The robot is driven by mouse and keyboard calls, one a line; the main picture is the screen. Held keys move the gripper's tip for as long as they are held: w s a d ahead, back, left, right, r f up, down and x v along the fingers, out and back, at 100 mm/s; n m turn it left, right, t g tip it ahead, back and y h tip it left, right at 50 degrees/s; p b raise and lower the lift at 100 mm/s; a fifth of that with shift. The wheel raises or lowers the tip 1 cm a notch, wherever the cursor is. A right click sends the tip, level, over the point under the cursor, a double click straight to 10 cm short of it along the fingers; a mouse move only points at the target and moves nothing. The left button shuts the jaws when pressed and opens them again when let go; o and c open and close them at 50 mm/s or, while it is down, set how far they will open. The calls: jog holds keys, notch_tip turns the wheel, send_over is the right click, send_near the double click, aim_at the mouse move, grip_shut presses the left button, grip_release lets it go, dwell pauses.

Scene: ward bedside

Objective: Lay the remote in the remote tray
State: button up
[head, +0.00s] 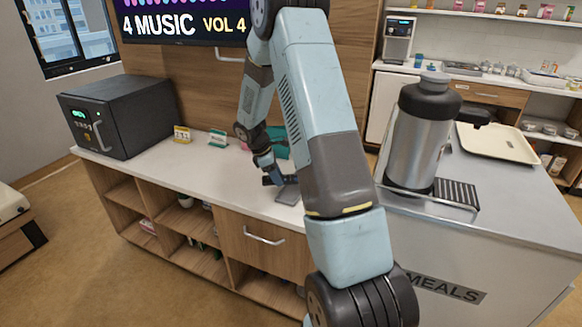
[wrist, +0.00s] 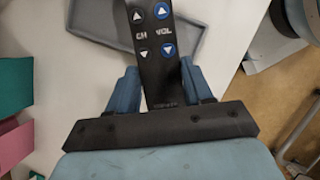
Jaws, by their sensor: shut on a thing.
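The black remote (wrist: 156,48) with CH and VOL buttons is between the blue fingers of my gripper (wrist: 160,84), which is shut on it. Its far end points away from the gripper, over the grey remote tray (wrist: 210,48). The remote covers part of the tray, and I cannot tell whether they touch. In the head view, my gripper (head: 268,170) is low over the white counter, with the small grey tray (head: 288,195) just in front, near the counter's front edge. The remote is a small dark shape there, partly hidden by my arm.
A teal item (head: 277,140) stands behind the gripper, with a pink item (wrist: 10,145) close by. A black safe-like box (head: 120,115) is at the counter's left. A steel urn (head: 417,135) and a cream tray (head: 497,143) are on the right. The left counter is mostly clear.

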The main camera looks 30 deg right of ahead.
aim_at(292, 177)
jog(key=d+n+t, duration=0.1)
jog(key=n, duration=0.1)
jog(key=d+r+n+t, duration=0.1)
jog(key=n, duration=0.2)
jog(key=s+d+r+n+t, duration=0.1)
jog(key=d+n, duration=0.1)
jog(key=shift+s+r, duration=0.1)
jog(key=shift+r, duration=0.05)
jog(key=n, duration=0.2)
jog(key=d+n+t, duration=0.1)
jog(key=shift+s+r, duration=0.25)
jog(key=shift+r, duration=0.1)
jog(key=shift+s+r+n+t+y, duration=0.15)
jog(key=shift+n+t+y, duration=0.15)
jog(key=shift+n, duration=0.7)
jog(key=shift+f, duration=2.4)
jog(key=shift+f, duration=1.45)
